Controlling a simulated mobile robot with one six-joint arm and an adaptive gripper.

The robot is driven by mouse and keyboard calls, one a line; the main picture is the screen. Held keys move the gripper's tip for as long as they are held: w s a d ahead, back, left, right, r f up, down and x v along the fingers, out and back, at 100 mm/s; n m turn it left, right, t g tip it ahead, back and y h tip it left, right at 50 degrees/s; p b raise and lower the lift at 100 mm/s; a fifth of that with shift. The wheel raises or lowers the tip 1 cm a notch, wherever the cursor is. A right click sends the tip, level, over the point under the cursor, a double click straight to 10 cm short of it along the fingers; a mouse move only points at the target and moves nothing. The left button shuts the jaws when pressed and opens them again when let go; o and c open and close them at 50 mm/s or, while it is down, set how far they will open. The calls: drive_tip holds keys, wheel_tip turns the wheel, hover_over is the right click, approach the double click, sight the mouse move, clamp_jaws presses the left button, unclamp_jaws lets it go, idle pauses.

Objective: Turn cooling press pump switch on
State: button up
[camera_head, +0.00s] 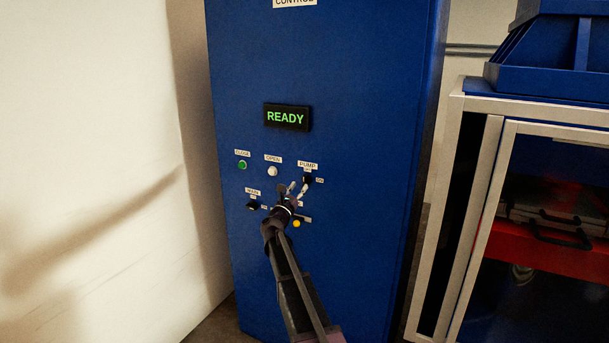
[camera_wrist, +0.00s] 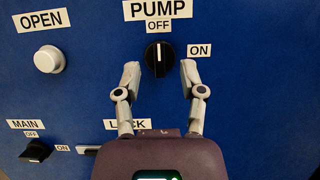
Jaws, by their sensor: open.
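The pump switch is a round black knob (camera_wrist: 158,58) on the blue control cabinet, under the PUMP label. Its white line stands upright, pointing at OFF; the ON label is to its right. In the head view the knob (camera_head: 307,179) sits on the right of the control group. My gripper (camera_wrist: 160,76) is open and empty, with one fingertip on each side of the knob's lower part in the wrist view. Whether the fingertips touch it cannot be told. In the head view my gripper (camera_head: 298,189) is just below and left of the knob.
The blue cabinet (camera_head: 350,80) carries a READY display (camera_head: 287,117), a green CLOSE button (camera_head: 242,165), a white OPEN button (camera_wrist: 49,60), a MAIN switch (camera_wrist: 37,151) and a yellow button (camera_head: 296,224). A metal-framed machine (camera_head: 480,170) stands at right; a pale wall at left.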

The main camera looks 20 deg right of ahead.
sight(304, 179)
drive_tip(key=shift+p+x, duration=0.85)
drive_tip(key=shift+x, duration=1.9)
